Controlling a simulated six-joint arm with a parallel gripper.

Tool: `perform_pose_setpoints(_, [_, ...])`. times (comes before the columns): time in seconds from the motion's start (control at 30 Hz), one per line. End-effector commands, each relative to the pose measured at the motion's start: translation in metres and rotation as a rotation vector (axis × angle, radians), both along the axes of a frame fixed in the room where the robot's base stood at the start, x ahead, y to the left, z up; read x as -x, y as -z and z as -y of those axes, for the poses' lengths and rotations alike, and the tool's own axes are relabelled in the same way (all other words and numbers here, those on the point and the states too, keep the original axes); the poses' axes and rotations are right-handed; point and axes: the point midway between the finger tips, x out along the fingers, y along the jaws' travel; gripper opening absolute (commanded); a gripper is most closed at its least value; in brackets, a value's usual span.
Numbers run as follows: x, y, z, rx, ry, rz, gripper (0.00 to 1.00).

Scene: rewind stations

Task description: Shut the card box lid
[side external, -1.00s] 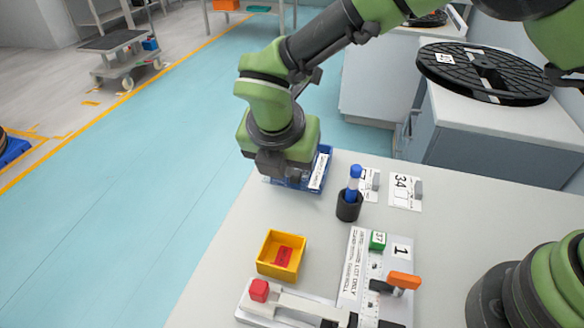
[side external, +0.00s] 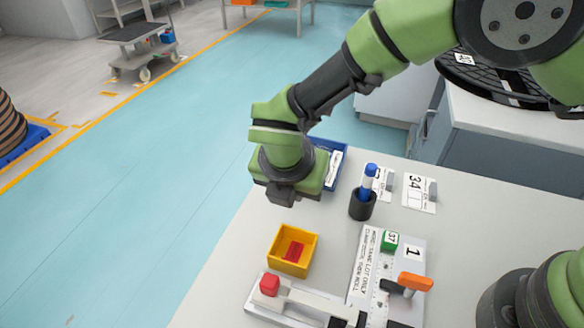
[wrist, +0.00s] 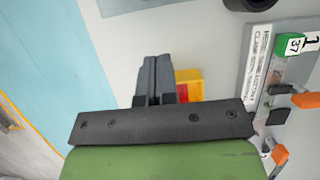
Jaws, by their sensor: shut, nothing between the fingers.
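No box with a clearly visible lid can be picked out. A blue box (side external: 338,156) with a white label stands at the far table edge, partly hidden behind my wrist. A small open yellow box (side external: 305,240) with a red piece inside stands nearer; it also shows in the wrist view (wrist: 194,87), partly covered by my fingers. My gripper (side external: 290,203) hangs between the blue and yellow boxes, apart from the yellow one. In the wrist view my gripper's fingers (wrist: 153,62) are shut together, with nothing between them. The fingertips are hard to make out from the side.
A black cup (side external: 362,208) with a blue-capped marker stands right of my gripper. A plate with a green block (side external: 389,241) and an orange-handled clamp (side external: 415,282) lies at front right. A red-knobbed lever (side external: 270,284) is in front of the yellow box. Labelled cards (side external: 419,193) lie behind.

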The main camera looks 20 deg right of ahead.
Motion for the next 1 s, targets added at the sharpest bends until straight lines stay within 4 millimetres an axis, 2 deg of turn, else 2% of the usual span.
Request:
perform_pose_setpoints(0.07, [-0.004,0.016,0.005,0.002,0.001,-0.003,0.0])
perform_pose_setpoints(0.3, [-0.027,0.014,0.027,-0.002,0.001,0.0,0.0])
perform_pose_setpoints(0.77, [-0.032,0.013,0.032,-0.001,0.0,0.0,0.0])
perform_pose_setpoints(1.0, [-0.055,0.013,0.055,-0.001,0.004,0.001,0.0])
